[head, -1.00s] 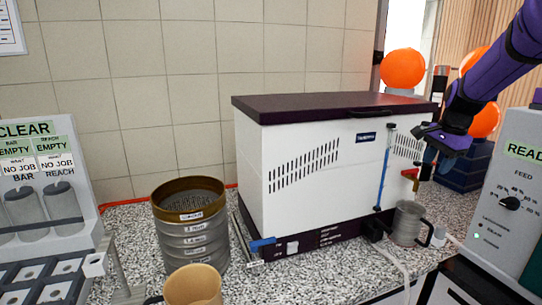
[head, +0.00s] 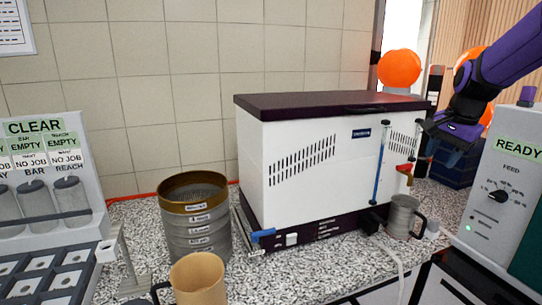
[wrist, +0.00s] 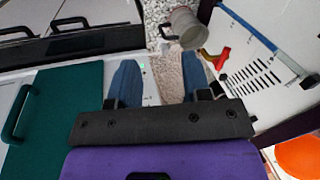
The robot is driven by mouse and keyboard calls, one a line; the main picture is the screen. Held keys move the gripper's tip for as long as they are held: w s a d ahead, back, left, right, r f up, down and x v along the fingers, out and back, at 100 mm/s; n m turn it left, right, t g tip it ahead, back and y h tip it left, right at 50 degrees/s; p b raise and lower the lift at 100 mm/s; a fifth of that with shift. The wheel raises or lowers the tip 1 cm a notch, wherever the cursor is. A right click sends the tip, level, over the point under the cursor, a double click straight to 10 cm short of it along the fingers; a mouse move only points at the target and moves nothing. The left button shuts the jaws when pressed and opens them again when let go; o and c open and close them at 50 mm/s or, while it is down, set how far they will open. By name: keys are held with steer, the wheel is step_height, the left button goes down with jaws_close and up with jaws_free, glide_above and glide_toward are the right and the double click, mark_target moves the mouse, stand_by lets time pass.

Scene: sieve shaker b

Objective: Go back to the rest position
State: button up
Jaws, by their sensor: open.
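My gripper (head: 446,150) is at the right in the head view, at the end of my purple arm, in front of the right end of the white box with a dark lid (head: 310,150). In the wrist view my gripper (wrist: 160,80) has its two blue fingers apart with nothing between them, so it is open and empty. Beyond the fingertips a grey metal mug (wrist: 183,27) stands on the speckled counter. It also shows in the head view (head: 402,215), apart from the gripper. A red tap (wrist: 216,58) is beside the right finger in the wrist view.
A sieve stack (head: 195,225) and a tan mug (head: 198,280) stand at the front left. A rack panel reading CLEAR (head: 45,155) is at far left. A grey panel reading READY (head: 500,180) is at right. Orange balls (head: 400,68) are behind.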

steer(key=s+a+n+t, duration=0.1)
steer(key=s+a+n, duration=0.2)
steer(key=s, duration=0.6)
steer(key=s+a+r+n, duration=0.1)
steer(key=s+a+n, duration=0.3)
steer(key=s, duration=0.6)
steer(key=s+a+n+t, duration=0.1)
steer(key=s+a+n, duration=0.2)
steer(key=s, duration=0.7)
steer(key=shift+a+r+n+t+h, duration=0.2)
steer(key=shift+r+n+t+h, duration=0.15)
steer(key=shift+n, duration=0.45)
